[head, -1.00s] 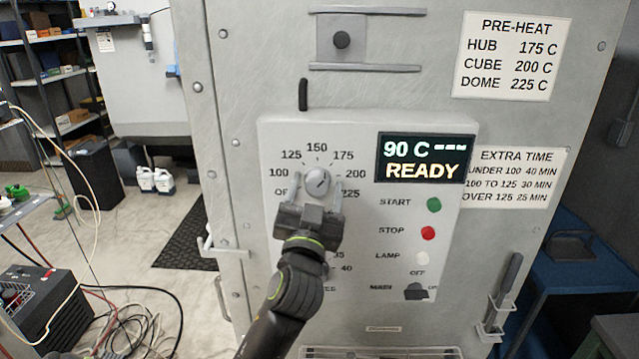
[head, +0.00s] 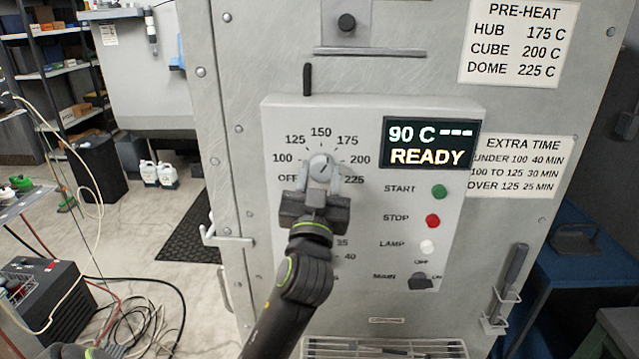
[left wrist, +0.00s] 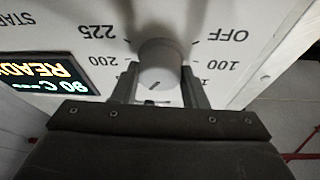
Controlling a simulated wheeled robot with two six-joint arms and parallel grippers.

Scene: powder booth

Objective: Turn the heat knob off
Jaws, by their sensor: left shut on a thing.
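The heat knob (head: 322,165) is a round grey knob on the light grey control panel, with a dial from OFF through 100 to 225 around it. Its short dark mark points up and a little right in the head view; the exact number is hard to tell. My left gripper (head: 320,178) is shut on the knob from below, one finger at each side. In the left wrist view the knob (left wrist: 160,62) sits between the fingers (left wrist: 160,88), with the dial upside down and OFF at the upper right.
A display (head: 430,144) reads 90 C and READY. Start (head: 439,191), stop (head: 433,221) and lamp (head: 428,246) buttons and a main switch (head: 422,282) sit right of my arm. A lower dial is mostly hidden behind my gripper. A door handle (head: 228,239) juts out left.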

